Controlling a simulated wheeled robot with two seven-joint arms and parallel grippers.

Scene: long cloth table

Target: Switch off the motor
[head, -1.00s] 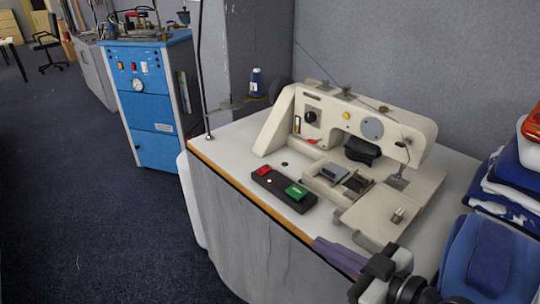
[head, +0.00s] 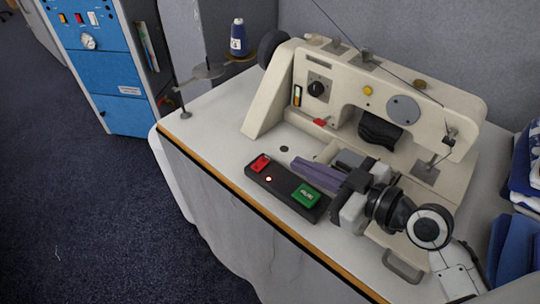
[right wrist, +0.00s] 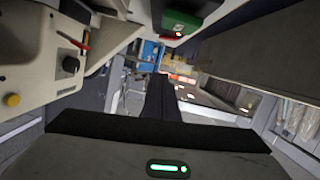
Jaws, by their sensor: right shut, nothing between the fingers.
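A black switch box (head: 284,187) lies on the sewing table near its front edge. It has a red button (head: 259,163) at its left end, a green button (head: 306,195) at its right end and a small lit dot between them. My right gripper (head: 297,166) is shut and empty. Its fingers point left, beside the box on the machine side, with the tips near the red button; I cannot tell whether they touch it. In the right wrist view the green button (right wrist: 182,20) and red button (right wrist: 168,36) show above the fingers (right wrist: 158,92). My left gripper is out of view.
The cream sewing machine (head: 375,85) stands behind the box, its bed close to my right gripper. A thread stand with a blue spool (head: 238,38) is at the left. Folded blue cloth (head: 515,245) lies at the right. The table's left part (head: 210,130) is clear.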

